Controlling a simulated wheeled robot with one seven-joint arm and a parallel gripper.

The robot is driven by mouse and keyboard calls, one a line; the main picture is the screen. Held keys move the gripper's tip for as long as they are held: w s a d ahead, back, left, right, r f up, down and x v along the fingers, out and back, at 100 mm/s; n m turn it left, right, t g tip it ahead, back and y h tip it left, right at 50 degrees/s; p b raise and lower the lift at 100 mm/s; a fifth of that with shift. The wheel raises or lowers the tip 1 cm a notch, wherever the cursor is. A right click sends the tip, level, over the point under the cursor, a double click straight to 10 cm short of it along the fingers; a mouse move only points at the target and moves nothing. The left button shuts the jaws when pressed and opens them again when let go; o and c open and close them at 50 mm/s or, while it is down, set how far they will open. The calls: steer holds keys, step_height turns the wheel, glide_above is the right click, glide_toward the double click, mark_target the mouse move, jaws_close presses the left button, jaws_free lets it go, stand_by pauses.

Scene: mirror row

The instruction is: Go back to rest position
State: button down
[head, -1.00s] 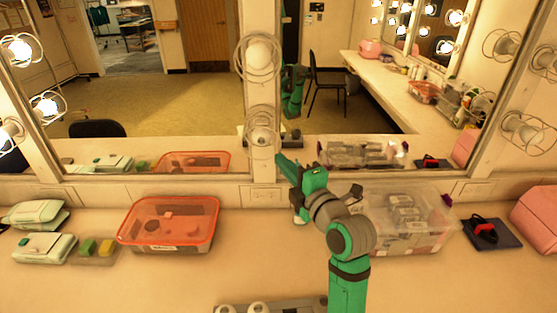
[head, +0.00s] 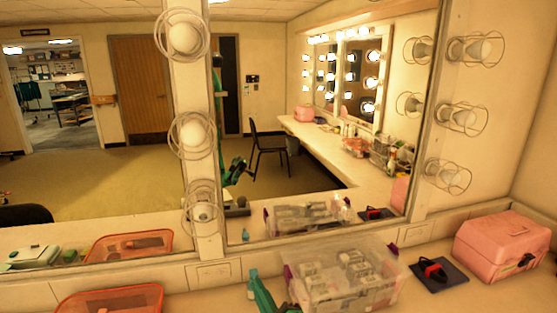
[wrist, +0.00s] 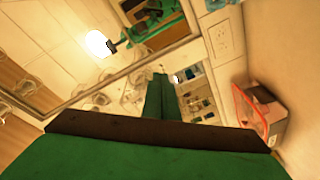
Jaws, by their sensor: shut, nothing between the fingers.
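My gripper shows at the bottom edge of the head view as a green shape (head: 261,294), left of the clear plastic box; most of it and the arm are cut off by the frame. In the wrist view its two green fingers (wrist: 161,78) lie side by side, shut, with nothing between them. They point along the counter and mirror area. A green arm reflection (head: 232,172) shows in the mirror in the head view.
The clear box (head: 345,292) of small containers is right of my gripper, an orange-lidded box (head: 110,300) left. A dark pad (head: 440,278) and pink case (head: 500,248) stand farther right. The mirror (head: 330,180) rises behind the counter.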

steer(key=s+f+m+h, duration=0.2)
steer(key=s+f+m, duration=0.2)
steer(key=s+f, duration=0.2)
steer(key=s+d+f+m+h, duration=0.1)
steer(key=s+f+m+h, duration=0.1)
steer(key=s+f+m, duration=0.2)
steer(key=s+d+f+m+h, duration=0.1)
steer(key=s+f+m+h, duration=0.2)
steer(key=s+f, duration=0.6)
steer(key=shift+d+m, duration=0.25)
steer(key=shift+m, duration=0.15)
steer(key=s+d+m, duration=0.1)
steer(key=s+m, duration=0.1)
steer(key=s, duration=1)
steer(key=s+d+m+g+h, duration=0.1)
steer(key=s+m, duration=0.1)
steer(key=s, duration=1)
steer(key=shift+s+d, duration=0.2)
steer(key=shift+d, duration=0.05)
steer(key=shift+d+r, duration=0.1)
